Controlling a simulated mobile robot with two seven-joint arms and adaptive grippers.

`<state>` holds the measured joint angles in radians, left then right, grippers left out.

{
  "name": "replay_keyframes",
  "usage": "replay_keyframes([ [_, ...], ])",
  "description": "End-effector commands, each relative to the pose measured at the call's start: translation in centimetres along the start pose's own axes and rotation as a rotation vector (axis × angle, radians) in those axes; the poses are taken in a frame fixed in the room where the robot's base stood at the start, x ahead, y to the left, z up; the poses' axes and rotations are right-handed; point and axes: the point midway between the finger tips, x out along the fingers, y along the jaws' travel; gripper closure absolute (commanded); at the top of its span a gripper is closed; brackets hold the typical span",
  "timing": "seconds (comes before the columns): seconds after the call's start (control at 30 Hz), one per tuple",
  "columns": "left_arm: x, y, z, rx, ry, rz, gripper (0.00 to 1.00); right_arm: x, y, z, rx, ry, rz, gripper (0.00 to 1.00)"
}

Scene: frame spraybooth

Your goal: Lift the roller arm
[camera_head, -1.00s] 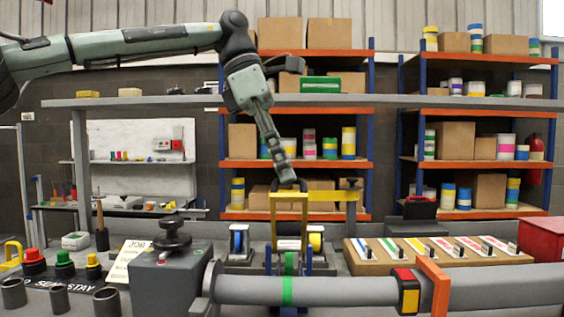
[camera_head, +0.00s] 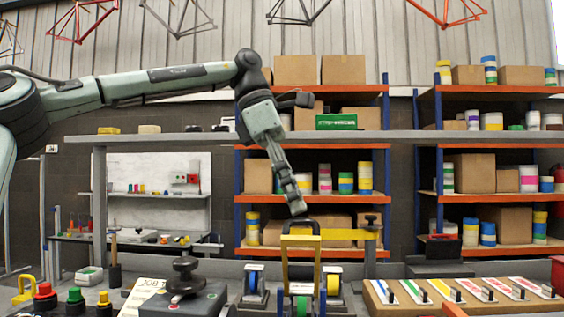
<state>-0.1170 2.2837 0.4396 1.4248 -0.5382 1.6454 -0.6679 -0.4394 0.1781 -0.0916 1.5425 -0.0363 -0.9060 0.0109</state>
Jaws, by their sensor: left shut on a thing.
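The roller arm (camera_head: 301,240) is a yellow upright frame with a dark handle at its top, and it stands near the middle of the bench in the head view. My left gripper (camera_head: 297,208) reaches down from the upper left and is shut on the dark handle of the roller arm. The exact contact of the fingers is small and hard to see. The lower part of the roller arm runs down to blue and green parts at the bottom edge of the view. My right gripper is not in view.
A yellow horizontal bar (camera_head: 350,234) on a post is close to the right of the roller arm. A board with coloured strips (camera_head: 461,292) lies at the right. A dark knob (camera_head: 186,276) and coloured buttons are at the left. A long grey shelf (camera_head: 400,137) crosses behind.

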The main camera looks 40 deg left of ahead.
Motion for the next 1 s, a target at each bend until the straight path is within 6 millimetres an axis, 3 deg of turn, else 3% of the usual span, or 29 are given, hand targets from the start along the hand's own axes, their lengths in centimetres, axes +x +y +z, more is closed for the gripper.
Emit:
replay_keyframes([
  [0.2, -5.1, -0.2, 0.3, 0.000, -0.005, 0.005, 0.69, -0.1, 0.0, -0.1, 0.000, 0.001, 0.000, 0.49],
  [0.43, -8.8, -0.3, 0.3, 0.001, -0.005, 0.000, 0.69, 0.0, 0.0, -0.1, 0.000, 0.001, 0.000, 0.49],
  [0.63, -9.9, -0.5, 0.3, 0.004, -0.005, -0.002, 0.69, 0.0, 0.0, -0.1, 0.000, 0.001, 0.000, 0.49],
  [1.0, -9.9, -0.5, 0.3, 0.004, -0.005, -0.003, 0.69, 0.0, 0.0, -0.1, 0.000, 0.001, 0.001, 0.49],
])
